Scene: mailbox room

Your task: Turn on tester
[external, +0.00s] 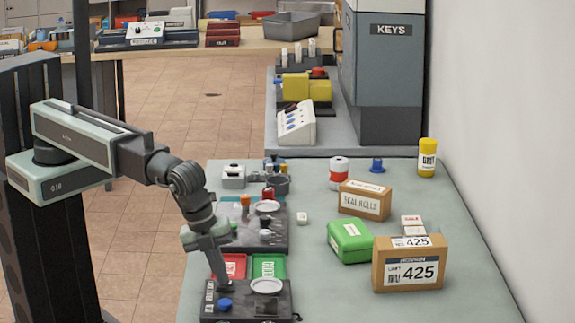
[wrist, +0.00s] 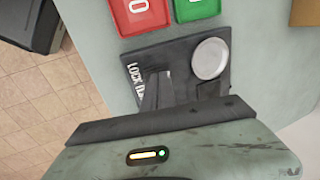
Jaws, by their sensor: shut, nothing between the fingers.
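A dark tester panel (external: 248,309) lies at the near end of the green-grey table. It carries a blue knob (external: 224,304), a white round dish (external: 267,286) and a dark square patch. In the wrist view the panel (wrist: 185,48) shows part of a label reading "LOCK" and the white dish (wrist: 209,58). My gripper (external: 225,288) points down over the panel's left part, just behind the blue knob. Its fingers (wrist: 157,98) are shut and empty. I cannot tell if they touch the panel. The blue knob is hidden in the wrist view.
A red tray (external: 231,267) and a green tray (external: 268,267) lie just behind the panel. A second dark panel (external: 247,242) with knobs stands farther back. A green box (external: 350,242) and a "425" carton (external: 411,264) stand to the right. The table between is mostly clear.

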